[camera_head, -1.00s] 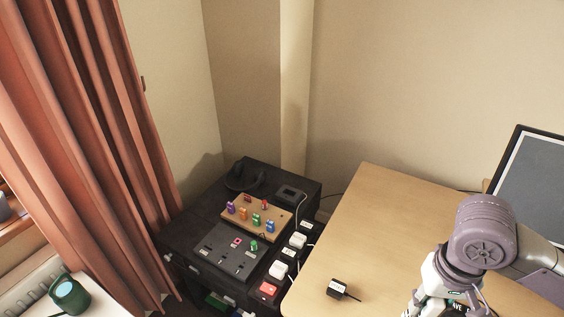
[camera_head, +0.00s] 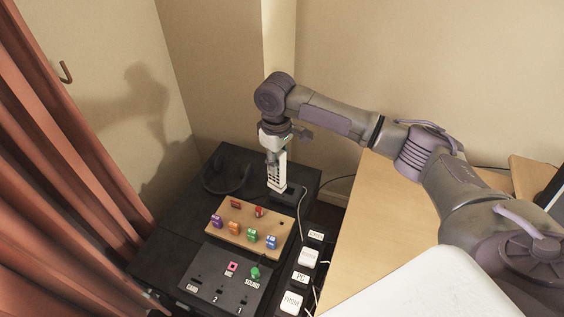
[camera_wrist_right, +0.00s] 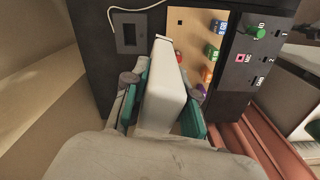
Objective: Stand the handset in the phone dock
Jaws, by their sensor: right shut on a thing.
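The white handset (camera_head: 279,176) hangs roughly upright in my right gripper (camera_head: 275,153), its keypad side showing in the head view. In the right wrist view, the teal-padded fingers of the right gripper (camera_wrist_right: 163,105) are shut on both sides of the handset (camera_wrist_right: 164,88). The dark phone dock (camera_head: 294,200) sits on the black cabinet top, just below and right of the handset's lower end. In the wrist view, the dock (camera_wrist_right: 122,46) shows its recess empty, left of the handset's far end. The exact height gap is hard to tell. My left gripper is not in view.
A wooden board (camera_head: 238,235) with several coloured pieces lies in front of the dock. A dark panel (camera_head: 222,281) with slots is nearer. Black headphones (camera_head: 226,178) lie left of the handset. A cable runs from the dock. The wooden desk (camera_head: 385,240) is right.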

